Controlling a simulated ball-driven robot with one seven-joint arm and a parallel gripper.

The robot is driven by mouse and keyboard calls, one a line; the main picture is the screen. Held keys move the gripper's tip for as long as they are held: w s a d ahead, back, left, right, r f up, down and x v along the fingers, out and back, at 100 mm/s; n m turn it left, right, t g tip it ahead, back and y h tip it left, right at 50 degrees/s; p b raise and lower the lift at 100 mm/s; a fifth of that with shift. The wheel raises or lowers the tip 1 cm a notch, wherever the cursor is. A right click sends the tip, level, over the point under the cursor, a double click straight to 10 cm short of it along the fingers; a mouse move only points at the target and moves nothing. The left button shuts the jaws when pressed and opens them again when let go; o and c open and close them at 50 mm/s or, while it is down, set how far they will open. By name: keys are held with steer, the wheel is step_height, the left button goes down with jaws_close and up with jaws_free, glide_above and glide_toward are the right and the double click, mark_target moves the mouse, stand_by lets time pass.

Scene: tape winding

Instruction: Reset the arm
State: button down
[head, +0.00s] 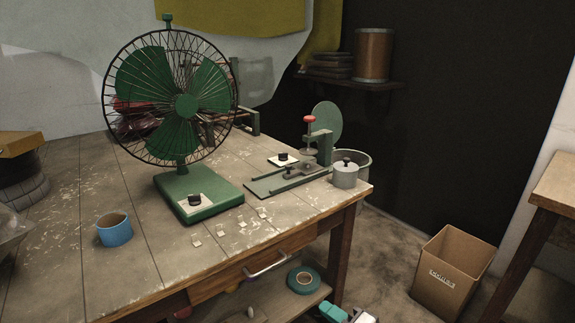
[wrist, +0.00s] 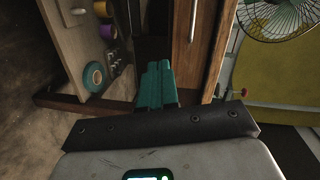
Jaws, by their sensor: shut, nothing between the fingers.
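My gripper (head: 333,312) shows at the bottom edge of the head view, low in front of the wooden table. Its teal fingers also show in the wrist view (wrist: 155,72), pressed together with nothing between them. It is apart from the table and the things on it. The rest of my arm is mostly out of the head view.
A wooden table (head: 60,190) bears a green fan (head: 185,105), a blue tape roll (head: 115,230) and a green winding device (head: 290,178). A teal tape roll (head: 303,280) lies on the lower shelf. A cardboard box (head: 450,275) stands on the floor at right.

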steer(key=s+d+f+n+g+h, duration=0.25)
steer(key=s+f, duration=0.25)
steer(key=s, duration=0.5)
steer(key=s+d+f+n+g+h, duration=0.25)
steer(key=s+d+f+g, duration=0.2)
steer(key=s, duration=0.55)
steer(key=s+d+n+g+h, duration=0.1)
steer(key=s+d+g+h, duration=0.15)
steer(key=s+d, duration=0.45)
steer(key=s+d+n+g+h, duration=0.2)
steer(key=s+h, duration=0.1)
steer(key=s, duration=0.7)
step_height(320, 180, up, 18)
steer(key=s+p, duration=0.1)
steer(key=p, duration=1.7)
steer(key=shift+d, duration=0.2)
